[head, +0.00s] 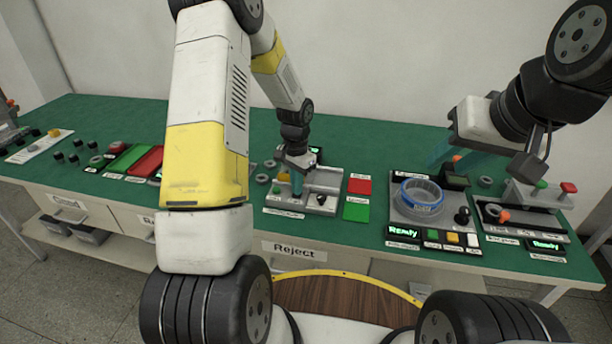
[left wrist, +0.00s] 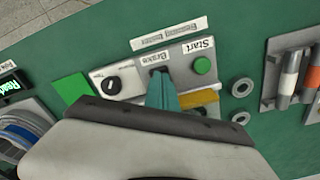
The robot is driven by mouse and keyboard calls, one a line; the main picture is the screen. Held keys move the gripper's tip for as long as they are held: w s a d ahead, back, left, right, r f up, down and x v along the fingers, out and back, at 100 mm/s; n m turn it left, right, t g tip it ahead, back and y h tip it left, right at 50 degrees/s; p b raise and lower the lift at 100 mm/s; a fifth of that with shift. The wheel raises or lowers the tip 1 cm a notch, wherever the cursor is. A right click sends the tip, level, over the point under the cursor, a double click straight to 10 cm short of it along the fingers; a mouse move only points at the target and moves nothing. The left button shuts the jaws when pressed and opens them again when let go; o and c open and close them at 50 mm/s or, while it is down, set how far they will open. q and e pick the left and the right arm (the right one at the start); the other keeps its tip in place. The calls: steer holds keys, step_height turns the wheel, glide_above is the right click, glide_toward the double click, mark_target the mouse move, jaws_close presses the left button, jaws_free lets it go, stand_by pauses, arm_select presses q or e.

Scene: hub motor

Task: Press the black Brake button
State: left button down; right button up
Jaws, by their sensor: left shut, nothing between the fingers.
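The control panel (head: 308,203) stands on the green table, and it also shows in the left wrist view (left wrist: 133,87). It carries a green Start button (left wrist: 202,65), a Brake label (left wrist: 150,58) and a black dial (left wrist: 112,86). My left gripper (head: 297,191) is shut and empty, pointing down at this panel. In the left wrist view its teal fingertips (left wrist: 159,76) are right beside the Brake label, covering most or all of the Brake button. I cannot tell whether they touch it. My right gripper (head: 456,155) is open and empty, above the right part of the table.
A red pad (head: 360,186) and a green pad (head: 356,211) lie right of the panel. A station with a blue ring (head: 421,196) and a Ready display stands further right. Grey rings (left wrist: 242,87) lie beside the panel. A Reject label (head: 294,251) is on the table's front.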

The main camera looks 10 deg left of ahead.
arm_select(q)
step_height(320, 180, up, 14)
stand_by(1.1)
steer(key=s+r+n+t, duration=0.2)
steer(key=s+r+t, duration=0.1)
steer(key=s+r, duration=0.8)
steer(key=s+d+r+n+t+h, duration=0.1)
steer(key=s+r+n, duration=0.1)
steer(key=s, duration=0.4)
steer(key=s+d+r+n+t+h, duration=0.1)
steer(key=s+r+t, duration=0.1)
steer(key=s, duration=0.5)
steer(key=shift+s+r+n, duration=0.15)
steer(key=shift+r+n, duration=0.25)
steer(key=shift+r, duration=0.2)
steer(key=shift+d, duration=0.1)
